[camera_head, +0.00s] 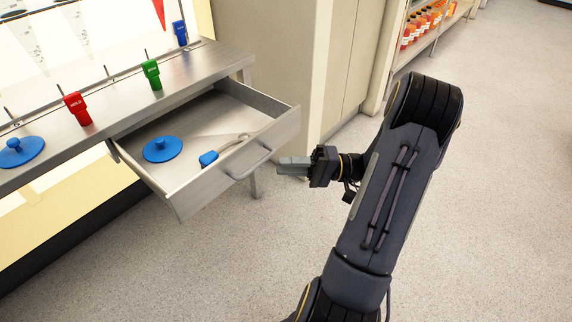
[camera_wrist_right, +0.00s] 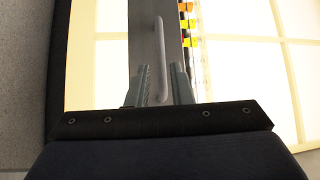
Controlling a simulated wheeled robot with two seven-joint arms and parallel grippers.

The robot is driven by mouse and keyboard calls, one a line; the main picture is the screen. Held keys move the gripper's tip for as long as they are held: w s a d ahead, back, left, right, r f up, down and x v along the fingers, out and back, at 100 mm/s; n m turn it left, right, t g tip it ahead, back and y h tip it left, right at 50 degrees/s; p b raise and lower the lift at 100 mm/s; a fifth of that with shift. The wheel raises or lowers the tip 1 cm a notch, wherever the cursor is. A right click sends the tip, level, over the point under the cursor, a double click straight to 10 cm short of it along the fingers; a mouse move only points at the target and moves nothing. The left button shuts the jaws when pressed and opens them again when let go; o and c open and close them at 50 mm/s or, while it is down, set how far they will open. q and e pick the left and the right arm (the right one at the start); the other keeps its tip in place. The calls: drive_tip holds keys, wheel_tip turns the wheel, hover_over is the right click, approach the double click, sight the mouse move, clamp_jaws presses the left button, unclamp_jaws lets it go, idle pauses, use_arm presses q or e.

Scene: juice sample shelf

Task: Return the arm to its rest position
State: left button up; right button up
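My right arm comes in from the bottom of the head view, and its right gripper (camera_head: 293,165) hangs just to the right of the open drawer (camera_head: 185,205). In the right wrist view the two fingers of the right gripper (camera_wrist_right: 160,84) stand apart. The drawer's handle (camera_wrist_right: 159,45) shows in the gap between them. In the head view the handle (camera_head: 255,163) is on the drawer front, with a small gap to the gripper. My left arm and gripper are not in view.
The drawer holds a blue lid (camera_head: 162,149) and a blue-handled tool (camera_head: 209,158). The steel counter (camera_head: 115,100) above carries a red tag (camera_head: 77,108), a green tag (camera_head: 151,74) and another blue lid (camera_head: 21,151). Bottles (camera_head: 420,27) stand on a far shelf. The floor at right is clear.

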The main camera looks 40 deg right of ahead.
drive_tip(key=shift+a, duration=0.1)
drive_tip(key=s+a+r+n+g+h, duration=0.1)
drive_tip(key=a+r+n+g, duration=0.1)
drive_tip(key=a+g, duration=0.35)
drive_tip(key=s+a+r+n+g, duration=0.1)
drive_tip(key=s+a+g, duration=0.15)
drive_tip(key=a, duration=0.55)
drive_tip(key=s+a+f+n+t+h, duration=0.1)
drive_tip(key=s+a+n+h, duration=0.1)
drive_tip(key=s+a+h, duration=0.5)
wheel_tip(320, 180, up, 34)
drive_tip(key=d+h+p, duration=0.2)
drive_tip(key=h+p, duration=0.1)
drive_tip(key=p, duration=3.1)
drive_tip(key=shift+s, duration=0.25)
